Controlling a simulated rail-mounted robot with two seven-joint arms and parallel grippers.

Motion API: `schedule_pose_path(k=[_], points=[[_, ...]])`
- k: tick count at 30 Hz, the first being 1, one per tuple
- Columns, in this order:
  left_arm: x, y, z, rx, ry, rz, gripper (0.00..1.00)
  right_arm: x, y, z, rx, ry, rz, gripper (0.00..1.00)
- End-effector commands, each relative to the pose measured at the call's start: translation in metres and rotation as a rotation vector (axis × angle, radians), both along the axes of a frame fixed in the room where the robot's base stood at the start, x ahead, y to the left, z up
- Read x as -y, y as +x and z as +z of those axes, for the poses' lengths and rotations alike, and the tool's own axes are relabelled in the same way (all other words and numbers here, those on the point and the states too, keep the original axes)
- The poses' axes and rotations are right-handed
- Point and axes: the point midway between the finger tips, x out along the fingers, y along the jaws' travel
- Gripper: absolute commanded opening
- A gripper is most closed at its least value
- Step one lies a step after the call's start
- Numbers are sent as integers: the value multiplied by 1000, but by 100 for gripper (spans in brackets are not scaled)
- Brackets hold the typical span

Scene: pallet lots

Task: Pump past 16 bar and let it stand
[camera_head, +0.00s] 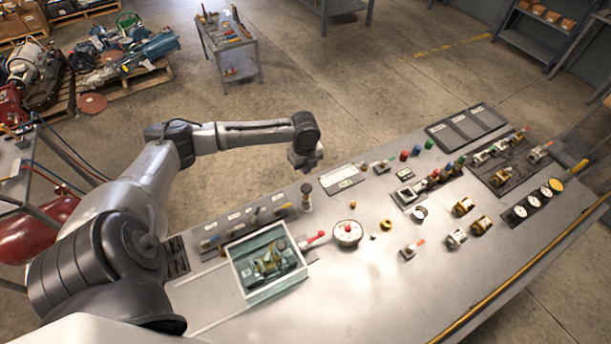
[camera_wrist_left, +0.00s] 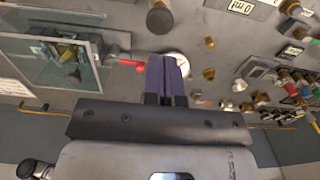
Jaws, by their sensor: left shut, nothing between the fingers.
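A round white dial gauge (camera_head: 348,233) sits on the grey bench; its reading is too small to make out. In the left wrist view the gauge (camera_wrist_left: 178,62) is partly hidden behind my fingers. A red-handled lever (camera_head: 314,240) lies between the gauge and a clear-walled box (camera_head: 238,274) with a brass fitting (camera_head: 268,262) inside. A dark round-topped knob (camera_head: 306,190) stands at the bench's far edge. My right gripper is out of view.
A small display panel (camera_head: 342,178) lies near the far edge. Brass fittings (camera_head: 463,206), coloured knobs (camera_head: 404,155) and several small gauges (camera_head: 533,201) crowd the bench's right half. A tool cart (camera_head: 228,40) and loaded pallets stand behind on open floor.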

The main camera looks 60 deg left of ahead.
Motion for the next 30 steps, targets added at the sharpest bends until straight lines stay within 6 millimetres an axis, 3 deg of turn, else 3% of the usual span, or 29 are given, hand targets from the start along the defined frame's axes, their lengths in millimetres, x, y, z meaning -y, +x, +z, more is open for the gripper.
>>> schedule_pose_path(k=[9,30], points=[[0,0,20,1,0,0,0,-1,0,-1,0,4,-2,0],[0,0,21,1,0,0,0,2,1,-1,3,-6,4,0]])
